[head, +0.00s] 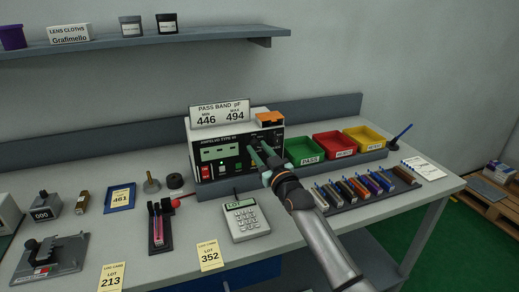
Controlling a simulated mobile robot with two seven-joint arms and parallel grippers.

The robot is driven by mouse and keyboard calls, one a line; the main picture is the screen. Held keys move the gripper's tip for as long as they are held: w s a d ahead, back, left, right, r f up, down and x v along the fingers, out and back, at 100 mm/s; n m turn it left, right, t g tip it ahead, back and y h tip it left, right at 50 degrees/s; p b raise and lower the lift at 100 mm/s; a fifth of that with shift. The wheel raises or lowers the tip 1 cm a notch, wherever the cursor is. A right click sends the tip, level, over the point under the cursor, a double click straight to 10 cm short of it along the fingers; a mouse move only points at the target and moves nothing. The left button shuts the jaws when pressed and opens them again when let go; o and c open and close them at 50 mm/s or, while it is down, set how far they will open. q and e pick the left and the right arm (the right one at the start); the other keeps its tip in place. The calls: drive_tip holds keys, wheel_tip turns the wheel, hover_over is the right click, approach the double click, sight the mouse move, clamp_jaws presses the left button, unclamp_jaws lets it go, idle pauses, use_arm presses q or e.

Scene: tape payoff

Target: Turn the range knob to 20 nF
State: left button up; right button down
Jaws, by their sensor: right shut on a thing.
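The meter (193,137) is a white box with a black front panel at the back middle of the bench. Its green display (220,152) shows dashes too small to read. My right gripper (255,155) reaches in from the lower right to the right half of the panel. It is shut on the range knob, which its fingers largely hide. The knob's pointer and the range marks around it cannot be read. My left gripper is not in view.
A pass band card (219,113) reading 446 to 494 and an orange item (269,118) sit on the meter. Green (304,148), red (334,143) and yellow (366,137) bins stand right. A keypad box (245,218) and a rack of colored parts (400,184) flank my right arm.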

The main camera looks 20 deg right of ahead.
drive_tip(key=shift+f+m, duration=0.1)
drive_tip(key=shift+m, duration=1.1)
drive_tip(key=c, duration=0.5)
unclamp_jaws()
drive_tip(key=shift+s, duration=0.1)
drive_tip(key=s, duration=0.4)
drive_tip(key=s+d+f, duration=0.1)
drive_tip(key=s, duration=0.7)
drive_tip(key=shift+s+d+f, duration=0.1)
drive_tip(key=shift+d+f, duration=0.1)
drive_tip(key=shift+f, duration=0.15)
